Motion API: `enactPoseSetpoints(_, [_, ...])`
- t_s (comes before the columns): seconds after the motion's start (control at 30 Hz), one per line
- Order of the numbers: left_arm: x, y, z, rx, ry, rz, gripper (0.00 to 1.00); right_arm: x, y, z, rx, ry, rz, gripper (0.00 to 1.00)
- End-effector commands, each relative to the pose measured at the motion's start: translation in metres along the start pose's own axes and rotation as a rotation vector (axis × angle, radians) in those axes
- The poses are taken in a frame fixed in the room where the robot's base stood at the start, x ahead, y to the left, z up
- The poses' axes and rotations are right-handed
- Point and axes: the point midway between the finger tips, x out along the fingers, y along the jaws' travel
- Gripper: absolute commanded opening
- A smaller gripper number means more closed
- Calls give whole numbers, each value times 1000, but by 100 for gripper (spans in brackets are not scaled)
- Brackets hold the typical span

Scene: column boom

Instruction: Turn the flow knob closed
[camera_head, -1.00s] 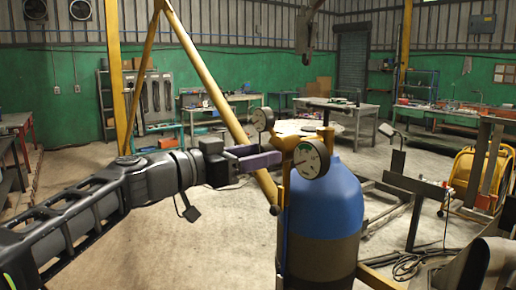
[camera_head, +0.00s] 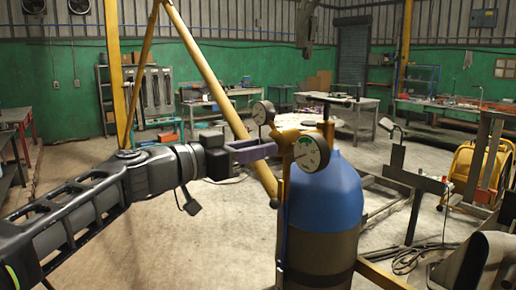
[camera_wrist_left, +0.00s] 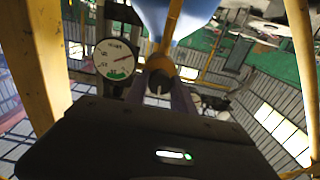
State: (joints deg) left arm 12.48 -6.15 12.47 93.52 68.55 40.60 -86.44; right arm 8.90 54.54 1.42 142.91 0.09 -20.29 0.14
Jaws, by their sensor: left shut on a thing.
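The blue gas cylinder (camera_head: 325,200) stands upright right of the middle in the head view, with a brass regulator (camera_head: 290,135) and two round white gauges at its top. The larger gauge (camera_head: 310,153) faces me; the smaller gauge (camera_head: 263,113) is turned aside. My left gripper (camera_head: 272,150) reaches in from the left, its purple fingers at the regulator's left side. In the left wrist view the fingers (camera_wrist_left: 163,98) are at either side of the round flow knob (camera_wrist_left: 159,76), shut on it. A gauge (camera_wrist_left: 115,59) shows left of it. My right gripper is not in view.
Yellow posts and a slanted yellow beam (camera_head: 205,70) stand behind my left arm. A metal frame (camera_head: 410,190) and a yellow cart (camera_head: 468,175) are at the right. Workbenches line the green back wall. The floor left of the cylinder is clear.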

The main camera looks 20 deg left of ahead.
Motion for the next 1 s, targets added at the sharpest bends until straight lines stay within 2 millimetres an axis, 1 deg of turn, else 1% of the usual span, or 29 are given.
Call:
enactPoseSetpoints(0.27, [0,0,0,-13,0,0,0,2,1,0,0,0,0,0])
enactPoseSetpoints(0.47, [0,0,1,-67,1,-1,0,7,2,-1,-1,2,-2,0])
enactPoseSetpoints(0.67, [0,0,2,-181,1,0,0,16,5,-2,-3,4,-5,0])
enactPoseSetpoints(1.0, [0,1,2,-475,2,0,0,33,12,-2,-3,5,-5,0])
